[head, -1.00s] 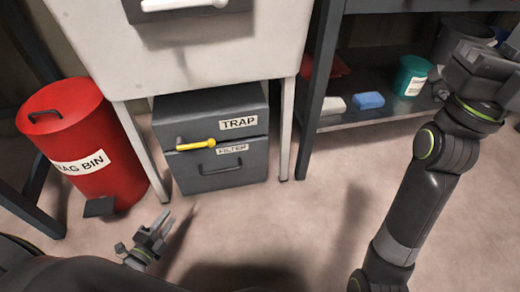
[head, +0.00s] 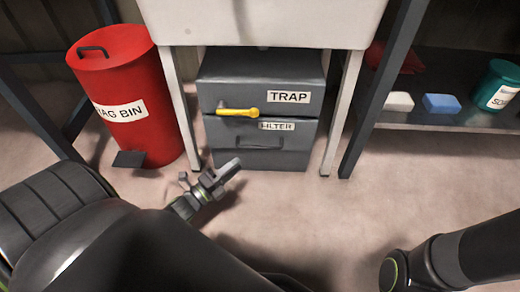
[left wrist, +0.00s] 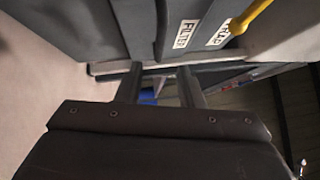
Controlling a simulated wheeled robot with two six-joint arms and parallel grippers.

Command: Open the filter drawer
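The filter drawer (head: 259,143) is the lower dark grey front of a small cabinet under a white unit. It has a FILTER label and a dark bar handle, and looks flush with the front above. A yellow lever (head: 238,112) lies level near the seam below the TRAP front (head: 222,92). My left gripper (head: 214,178) is low in front of the drawer's left part, empty. In the left wrist view its two fingers (left wrist: 160,70) stand apart, and the drawer front (left wrist: 178,14) and lever (left wrist: 250,16) show sideways beyond them. My right gripper is out of view.
White legs (head: 342,110) flank the cabinet. A shelf (head: 440,118) at right holds a white block, a blue block and a teal tub. The floor before the drawer is clear.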

